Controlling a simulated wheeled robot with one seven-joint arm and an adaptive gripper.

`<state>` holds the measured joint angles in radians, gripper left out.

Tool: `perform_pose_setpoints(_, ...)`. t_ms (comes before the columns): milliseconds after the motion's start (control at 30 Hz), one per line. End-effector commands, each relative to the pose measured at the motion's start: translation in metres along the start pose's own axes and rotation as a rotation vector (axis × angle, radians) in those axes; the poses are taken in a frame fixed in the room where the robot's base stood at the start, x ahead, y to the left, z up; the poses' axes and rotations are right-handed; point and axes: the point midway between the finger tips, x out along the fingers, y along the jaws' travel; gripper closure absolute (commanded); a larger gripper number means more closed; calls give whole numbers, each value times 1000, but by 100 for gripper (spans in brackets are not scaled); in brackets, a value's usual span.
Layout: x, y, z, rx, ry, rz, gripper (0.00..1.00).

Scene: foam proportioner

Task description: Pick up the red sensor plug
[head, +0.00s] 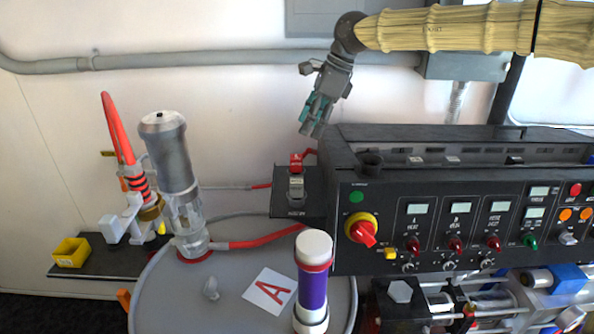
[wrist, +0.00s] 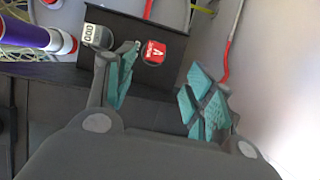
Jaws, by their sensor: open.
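The red sensor plug (head: 296,161) stands on a small black shelf (head: 283,206) at the left end of the black control panel, behind a grey plug (head: 296,187). My gripper (head: 313,129) is open and empty, above and slightly right of the red plug in the head view. In the wrist view the teal-padded fingers (wrist: 165,72) are spread, with the red plug beyond them, closer to the left finger. No contact shows.
The control panel (head: 345,205) with knobs and gauges lies right of the shelf. A grey drum (head: 230,290) with a pump (head: 168,150) and a purple cylinder (head: 312,290) stand lower left. A red hose (wrist: 233,40) runs along the wall, near the right finger in the wrist view.

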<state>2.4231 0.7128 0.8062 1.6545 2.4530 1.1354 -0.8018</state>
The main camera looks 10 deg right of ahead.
Motion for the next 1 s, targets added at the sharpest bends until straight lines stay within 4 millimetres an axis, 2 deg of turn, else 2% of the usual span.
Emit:
perform_pose_setpoints(300, 40, 1, 1, 0, 2, 2, 46)
perform_pose_setpoints(667, 62, 5, 1, -1, 2, 4, 46)
perform_pose_setpoints(1000, 98, 9, -1, 0, 2, 2, 46)
